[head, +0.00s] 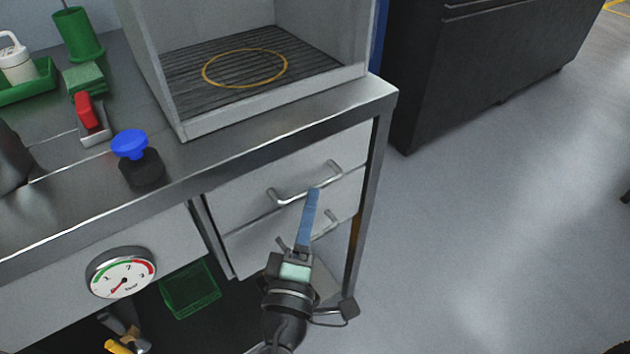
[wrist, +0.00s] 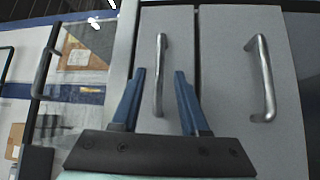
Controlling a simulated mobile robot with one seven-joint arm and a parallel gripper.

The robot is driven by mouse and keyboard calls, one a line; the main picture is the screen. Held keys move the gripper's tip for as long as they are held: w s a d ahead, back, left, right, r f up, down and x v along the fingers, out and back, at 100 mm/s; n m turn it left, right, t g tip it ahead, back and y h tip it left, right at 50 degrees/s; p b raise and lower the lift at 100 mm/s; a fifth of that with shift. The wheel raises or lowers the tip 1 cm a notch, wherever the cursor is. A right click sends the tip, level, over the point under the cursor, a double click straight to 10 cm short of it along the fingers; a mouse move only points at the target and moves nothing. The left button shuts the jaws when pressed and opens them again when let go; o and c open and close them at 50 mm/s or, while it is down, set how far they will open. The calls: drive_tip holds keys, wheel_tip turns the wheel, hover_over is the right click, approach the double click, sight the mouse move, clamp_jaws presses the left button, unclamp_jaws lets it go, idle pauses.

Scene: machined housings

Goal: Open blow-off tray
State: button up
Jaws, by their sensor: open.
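Under the bench are two pale drawers, one above the other, and both look shut. The upper drawer (head: 240,200) has a metal bar handle (head: 290,197); the lower drawer has its own bar handle (head: 326,226), partly hidden by my gripper. I cannot tell by any label which is the blow-off tray. My gripper (head: 314,191) is open in front of the upper handle. In the wrist view, turned sideways, the blue fingers (wrist: 160,72) stand on either side of that handle (wrist: 159,62) with gaps. The lower handle (wrist: 265,80) is to the right there. Contact is not visible.
Above the drawers stands a booth with a ribbed floor (head: 185,90) and yellow ring. A blue-topped knob (head: 130,145) and pressure gauge (head: 121,273) are to the left. A green crate (head: 190,290) sits below. The floor (head: 480,230) to the right is clear.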

sight(315, 186)
drive_tip(key=x, duration=0.4)
drive_tip(key=shift+w+d, duration=0.1)
drive_tip(key=shift+w, duration=0.3)
clamp_jaws()
idle(1.1)
